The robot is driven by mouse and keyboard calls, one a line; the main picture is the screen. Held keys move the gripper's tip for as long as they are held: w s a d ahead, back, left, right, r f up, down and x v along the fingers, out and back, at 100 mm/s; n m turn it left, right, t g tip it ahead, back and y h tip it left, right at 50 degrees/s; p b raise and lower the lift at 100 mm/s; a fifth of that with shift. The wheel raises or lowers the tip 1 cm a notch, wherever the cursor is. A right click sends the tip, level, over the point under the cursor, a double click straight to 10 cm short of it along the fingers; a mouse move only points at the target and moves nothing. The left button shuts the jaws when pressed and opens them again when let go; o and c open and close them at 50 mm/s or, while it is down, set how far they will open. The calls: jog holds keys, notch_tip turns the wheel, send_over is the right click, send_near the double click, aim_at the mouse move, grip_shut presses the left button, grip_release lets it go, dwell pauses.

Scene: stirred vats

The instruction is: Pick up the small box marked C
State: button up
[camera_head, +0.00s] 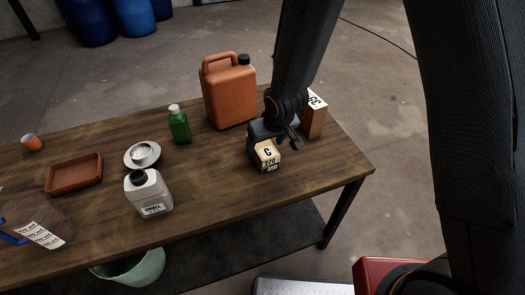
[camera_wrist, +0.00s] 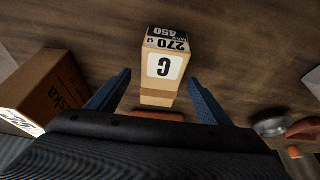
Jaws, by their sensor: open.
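The small box marked C (camera_head: 267,154) stands on the wooden table near its right end. It is tan with a white label bearing a black C, and it also shows in the wrist view (camera_wrist: 164,66), just ahead of and between the fingers. My gripper (camera_head: 277,140) is at the box from behind in the head view, partly hiding it. In the wrist view my gripper (camera_wrist: 160,93) is open, with one blue finger on each side of the box's near part. I see gaps between the fingers and the box.
A larger carton (camera_head: 313,117) stands close behind my gripper at the right. An orange jerrycan (camera_head: 230,94) and green bottle (camera_head: 179,127) stand to the left. A white bottle (camera_head: 149,194), metal bowl (camera_head: 142,155) and brown tray (camera_head: 75,174) are farther left. The table's front right corner is clear.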

aim_at(263, 145)
jog(key=shift+p+x, duration=0.45)
jog(key=shift+x, duration=1.6)
jog(key=shift+a+r, duration=0.1)
jog(key=shift+a, duration=0.05)
jog(key=c, duration=1.3)
jog(key=shift+r, duration=0.1)
